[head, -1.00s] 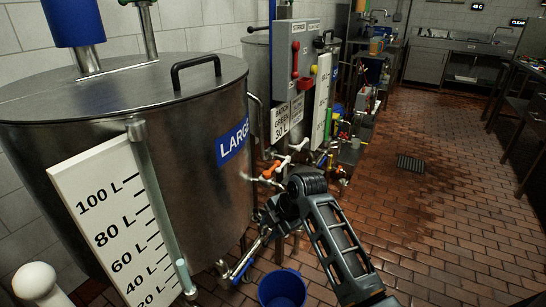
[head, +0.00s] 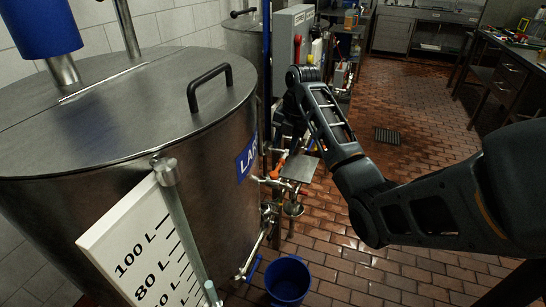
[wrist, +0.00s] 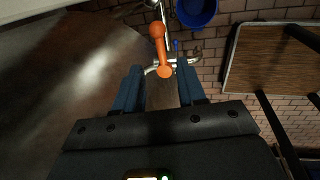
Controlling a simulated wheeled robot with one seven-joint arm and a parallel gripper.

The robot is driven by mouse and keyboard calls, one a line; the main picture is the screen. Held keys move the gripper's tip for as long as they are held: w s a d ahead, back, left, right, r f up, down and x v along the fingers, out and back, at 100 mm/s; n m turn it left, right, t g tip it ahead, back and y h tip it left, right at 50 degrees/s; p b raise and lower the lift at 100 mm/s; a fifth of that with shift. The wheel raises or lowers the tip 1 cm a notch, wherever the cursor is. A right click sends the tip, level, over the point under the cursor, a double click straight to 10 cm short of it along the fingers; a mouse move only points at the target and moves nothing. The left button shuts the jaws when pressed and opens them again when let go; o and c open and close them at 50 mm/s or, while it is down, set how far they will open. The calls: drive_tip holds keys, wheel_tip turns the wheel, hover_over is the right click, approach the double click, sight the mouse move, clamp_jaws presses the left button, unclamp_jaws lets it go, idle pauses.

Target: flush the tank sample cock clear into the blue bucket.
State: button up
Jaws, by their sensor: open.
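The large steel tank (head: 205,150) fills the left of the head view. The blue bucket (head: 287,279) stands on the floor by its lower pipework; its top edge area also shows in the wrist view (wrist: 197,10). In the wrist view, an orange lever handle (wrist: 161,48) sits on a silver pipe fitting (wrist: 181,63). My gripper (wrist: 160,72) is open, its two blue fingers apart, with the near end of the orange lever between or just beyond the tips. I cannot tell if they touch. In the head view the fingertips are hidden behind my arm.
A small flat plate (head: 300,168) stands beside the tank's pipes. A brown-topped, metal-rimmed surface (wrist: 272,60) lies to the right in the wrist view. The tiled floor to the right has a drain grate (head: 387,136) and benches (head: 512,75) at the far right.

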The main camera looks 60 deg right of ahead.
sight(279, 165)
drive_tip(key=f, duration=0.2)
drive_tip(key=w+f, duration=0.1)
drive_tip(key=f, duration=0.4)
drive_tip(key=shift+w+a+p, duration=0.1)
drive_tip(key=shift+w+p, duration=0.05)
drive_tip(key=shift+p, duration=0.15)
clamp_jaws()
idle(0.4)
